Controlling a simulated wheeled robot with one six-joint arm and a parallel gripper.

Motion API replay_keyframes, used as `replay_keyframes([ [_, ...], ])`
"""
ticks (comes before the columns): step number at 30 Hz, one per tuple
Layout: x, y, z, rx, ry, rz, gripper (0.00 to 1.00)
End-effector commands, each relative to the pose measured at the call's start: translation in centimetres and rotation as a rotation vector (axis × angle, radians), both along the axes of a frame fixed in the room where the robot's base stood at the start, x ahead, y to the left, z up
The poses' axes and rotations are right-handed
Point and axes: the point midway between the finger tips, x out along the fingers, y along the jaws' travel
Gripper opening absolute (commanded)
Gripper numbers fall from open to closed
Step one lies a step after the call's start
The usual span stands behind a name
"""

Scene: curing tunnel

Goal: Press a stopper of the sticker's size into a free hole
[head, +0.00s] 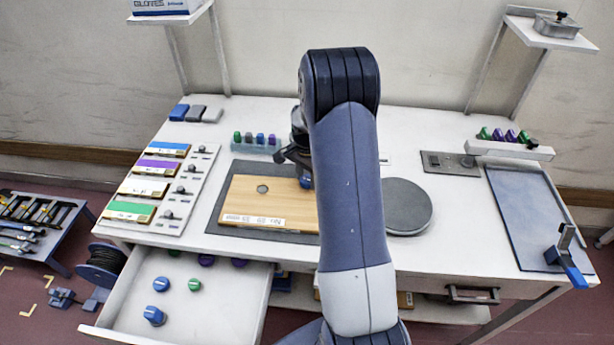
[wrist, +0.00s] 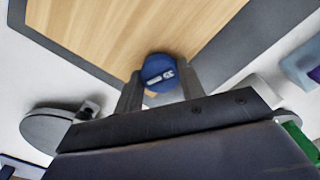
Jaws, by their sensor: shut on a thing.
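My gripper (wrist: 160,88) is shut on a blue stopper (wrist: 158,70), which has white marks on its top. In the head view my gripper (head: 299,168) is partly hidden by my arm, and the blue stopper shows below it over the right part of the wooden board (head: 240,203). I cannot tell whether the stopper touches the board or sits in a hole. The board has an open dark hole (head: 262,188) on its left half. A white sticker (head: 254,220) lies along its front edge, its print too small to read surely. My arm hides the board's right end.
An open drawer (head: 225,312) at the front left holds several blue, green and purple stoppers. A rack of stoppers (head: 257,146) stands behind the board. Colored label panels (head: 163,168) lie left, a grey disc (head: 407,207) right, and a blue-grey tray (head: 530,215) far right.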

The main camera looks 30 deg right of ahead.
Motion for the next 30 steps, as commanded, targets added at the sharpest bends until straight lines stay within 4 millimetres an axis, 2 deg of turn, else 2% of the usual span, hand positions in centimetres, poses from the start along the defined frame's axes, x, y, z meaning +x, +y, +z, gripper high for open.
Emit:
replay_keyframes([
  [25,-0.01,0.00,-0.97,0.000,0.000,0.000,0.16],
  [26,-0.01,0.00,-0.97,0.000,0.000,0.000,0.39],
  [30,-0.01,0.00,-0.97,0.000,0.000,0.000,0.50],
])
